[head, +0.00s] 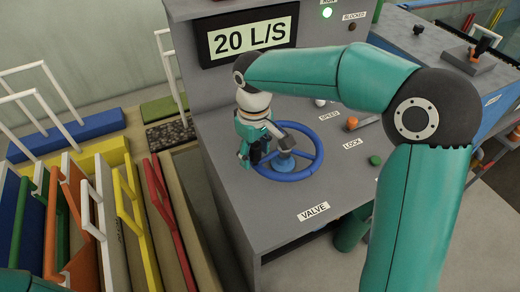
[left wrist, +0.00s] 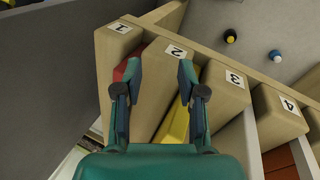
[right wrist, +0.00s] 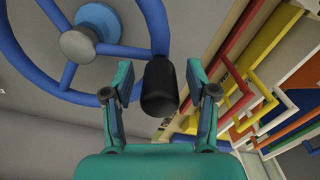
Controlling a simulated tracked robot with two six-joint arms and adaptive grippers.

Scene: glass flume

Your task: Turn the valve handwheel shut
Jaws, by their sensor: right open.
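The blue valve handwheel (head: 303,174) lies on the grey sloping console above the VALVE label. Its rim, spokes and pale hub also show in the right wrist view (right wrist: 70,75). A black crank knob (right wrist: 160,88) stands at the wheel's rim. My right gripper (head: 254,158) is at the wheel's left side. In the right wrist view its open fingers stand on either side of the knob, with gaps visible. In the head view the knob is mostly hidden by the gripper. My left gripper (left wrist: 157,70) is open and empty above wooden blocks numbered 1 and 2.
A display (head: 250,36) above the console reads 20 L/S; a green lamp (head: 327,12) glows beside it. An orange-tipped lock lever (head: 352,123) and a green button (head: 375,160) sit right of the wheel. Coloured handled panels (head: 130,200) stand in a rack at left.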

